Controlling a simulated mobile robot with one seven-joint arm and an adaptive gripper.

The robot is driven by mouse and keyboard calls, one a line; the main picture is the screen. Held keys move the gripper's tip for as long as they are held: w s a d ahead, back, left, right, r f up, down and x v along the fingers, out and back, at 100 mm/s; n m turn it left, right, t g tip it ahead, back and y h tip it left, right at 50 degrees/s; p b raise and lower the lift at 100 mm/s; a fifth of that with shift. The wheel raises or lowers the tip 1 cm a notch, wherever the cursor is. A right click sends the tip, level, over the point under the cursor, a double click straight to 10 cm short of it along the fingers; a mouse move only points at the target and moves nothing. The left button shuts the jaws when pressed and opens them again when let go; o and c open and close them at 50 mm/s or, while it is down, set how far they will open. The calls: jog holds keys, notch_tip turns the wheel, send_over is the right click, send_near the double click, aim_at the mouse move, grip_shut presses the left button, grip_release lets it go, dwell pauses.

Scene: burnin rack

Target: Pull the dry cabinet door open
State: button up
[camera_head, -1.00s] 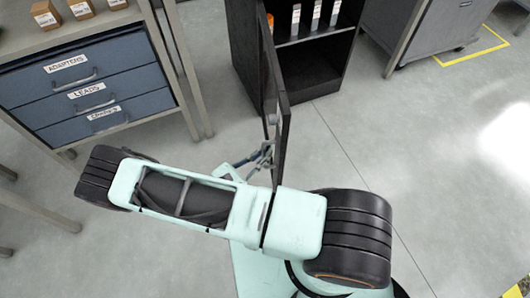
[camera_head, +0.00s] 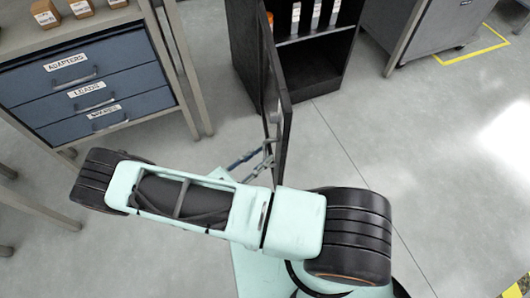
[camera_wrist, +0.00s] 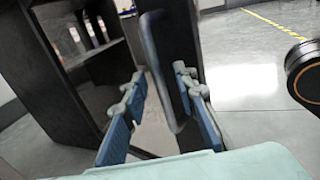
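The dry cabinet (camera_head: 312,72) is black and stands at the top middle of the head view. Its door (camera_head: 284,115) is swung well out and shows nearly edge-on; the shelves are exposed. In the wrist view the door (camera_wrist: 182,35) is a dark panel with a grey loop handle (camera_wrist: 153,45) on it. My gripper (camera_wrist: 160,75) has blue-padded fingers spread apart, with the handle lying in the gap between them, closer to the right finger. Contact cannot be told. In the head view my gripper (camera_head: 262,155) is beside the door's lower part, partly hidden by my arm.
A workbench with blue drawers (camera_head: 85,88) stands at the left, with small boxes on top. A grey cabinet on casters (camera_head: 425,40) stands at the top right by yellow floor tape (camera_head: 480,53). The floor to the right of the door is clear.

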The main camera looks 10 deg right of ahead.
jog(key=v, duration=1)
jog(key=shift+d, duration=0.1)
